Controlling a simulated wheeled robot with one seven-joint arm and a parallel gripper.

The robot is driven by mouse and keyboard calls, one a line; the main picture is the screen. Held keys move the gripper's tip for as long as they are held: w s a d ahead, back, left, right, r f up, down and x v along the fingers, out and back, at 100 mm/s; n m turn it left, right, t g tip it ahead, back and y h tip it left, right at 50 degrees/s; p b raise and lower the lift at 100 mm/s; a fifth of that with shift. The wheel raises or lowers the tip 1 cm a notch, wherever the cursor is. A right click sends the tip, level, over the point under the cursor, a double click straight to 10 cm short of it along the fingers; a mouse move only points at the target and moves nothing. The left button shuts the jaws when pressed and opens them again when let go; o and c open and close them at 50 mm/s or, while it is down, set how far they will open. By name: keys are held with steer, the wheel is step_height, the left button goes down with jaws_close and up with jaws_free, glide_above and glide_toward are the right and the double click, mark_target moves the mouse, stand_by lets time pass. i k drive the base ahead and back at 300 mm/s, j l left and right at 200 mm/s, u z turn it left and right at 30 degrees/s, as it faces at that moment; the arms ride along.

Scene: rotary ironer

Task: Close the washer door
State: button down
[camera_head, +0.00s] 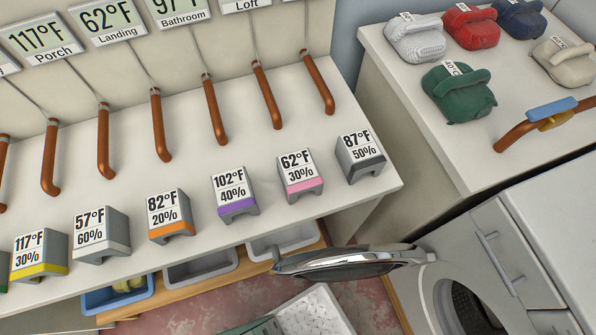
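The washer (484,235) stands at the lower right, with a white front and a round opening (465,305) that shows a dark drum. Its round door (345,264) has a chrome rim and dark glass. The door stands wide open, swung out to the left of the opening and seen nearly edge-on. Its hinge side meets the washer front near the opening's upper left. The lower part of the washer is cut off by the frame. My gripper is not in view.
A white counter (300,222) with several labelled grey blocks and brown hooks fills the left. Grey bins (200,268), a blue bin (118,296) and a white basket (312,312) sit below, near the door. Coloured bundles, including a green one (460,95), lie on the right-hand counter.

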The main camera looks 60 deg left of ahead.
mark_target(351, 261)
steer(key=u, duration=2.1)
steer(key=k+u, duration=0.25)
steer(key=k, duration=0.2)
steer(key=k+j+u, duration=0.2)
steer(key=k, duration=0.25)
